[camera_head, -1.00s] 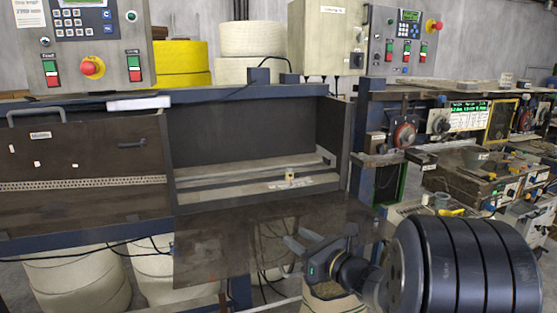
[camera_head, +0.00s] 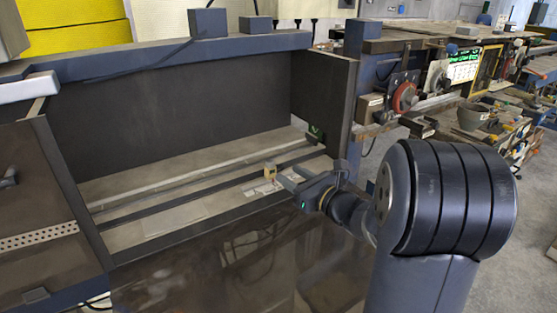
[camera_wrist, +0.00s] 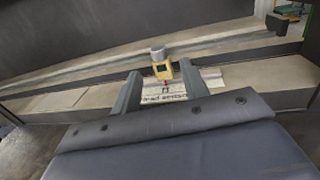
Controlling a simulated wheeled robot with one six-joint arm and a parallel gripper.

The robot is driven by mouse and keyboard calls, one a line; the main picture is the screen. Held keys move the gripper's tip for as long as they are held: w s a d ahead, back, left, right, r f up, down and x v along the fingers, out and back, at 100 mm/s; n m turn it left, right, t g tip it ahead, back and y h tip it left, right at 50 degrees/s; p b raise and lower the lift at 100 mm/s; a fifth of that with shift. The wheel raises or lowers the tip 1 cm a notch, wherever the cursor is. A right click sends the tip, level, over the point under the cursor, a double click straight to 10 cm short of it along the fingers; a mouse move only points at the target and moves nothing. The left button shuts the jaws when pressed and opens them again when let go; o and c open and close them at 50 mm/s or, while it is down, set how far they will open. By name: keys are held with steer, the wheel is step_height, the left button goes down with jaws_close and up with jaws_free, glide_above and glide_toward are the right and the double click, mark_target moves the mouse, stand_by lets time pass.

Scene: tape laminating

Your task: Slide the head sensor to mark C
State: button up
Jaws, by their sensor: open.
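The head sensor (camera_head: 269,170) is a small yellow block on the rail inside the open machine bay in the head view. In the wrist view the yellow sensor (camera_wrist: 162,69) has a grey round top and stands just beyond and between my fingertips. My gripper (camera_head: 283,177) is open, at the front of the bay, close to the right of the sensor. In the wrist view its two fingers (camera_wrist: 159,84) point toward the sensor, with no clear contact visible. A white label strip (camera_wrist: 163,98) with partly hidden lettering lies below the sensor. Mark C cannot be made out.
The bay has a dark back wall (camera_head: 190,115), a right side panel (camera_head: 324,97) and a front ledge (camera_head: 200,236). The rail left of the sensor looks clear.

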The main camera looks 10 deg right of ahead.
mark_target(273, 164)
steer(key=p+x, duration=0.2)
steer(key=x, duration=0.7)
steer(key=shift+a, duration=0.1)
steer(key=shift+c, duration=0.3)
jaws_close()
